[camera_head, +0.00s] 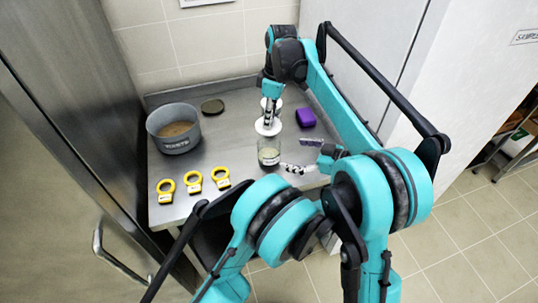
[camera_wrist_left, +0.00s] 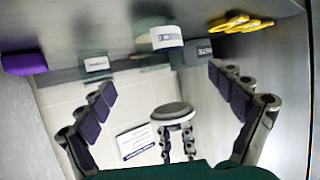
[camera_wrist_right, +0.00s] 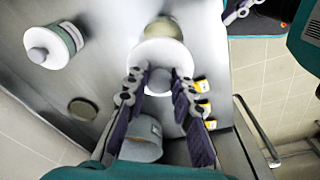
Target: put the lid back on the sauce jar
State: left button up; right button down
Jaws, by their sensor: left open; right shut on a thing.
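The sauce jar (camera_head: 268,155) is clear glass with a white label, standing open on the steel counter; it shows upside down in the left wrist view (camera_wrist_left: 166,38). My right gripper (camera_head: 268,114) is shut on the knob of the white round lid (camera_head: 268,128). The lid is above the jar with a gap between them; it shows side-on in the left wrist view (camera_wrist_left: 172,111) and face-on in the right wrist view (camera_wrist_right: 160,57). My left gripper (camera_head: 304,156) is open and empty, its fingers just right of the jar.
A grey pot (camera_head: 174,140) stands at left, with a dark round lid (camera_head: 212,106) behind it. Several yellow rings (camera_head: 193,181) lie along the front left. A second, lidded jar (camera_wrist_right: 55,45) stands behind the sauce jar. A purple block (camera_head: 305,117) lies at right.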

aim_at(260, 148)
pick_arm(q)
jog(key=x, duration=1.1)
jog(key=c, duration=1.8)
jog(key=shift+f, duration=0.1)
pick_arm(e)
jog(key=shift+f, duration=2.5)
jog(key=shift+f, duration=0.1)
jog(key=shift+f, duration=0.8)
jog(key=shift+f, duration=0.65)
jog(key=c, duration=1.2)
grip_release()
jog(key=shift+r, duration=0.1)
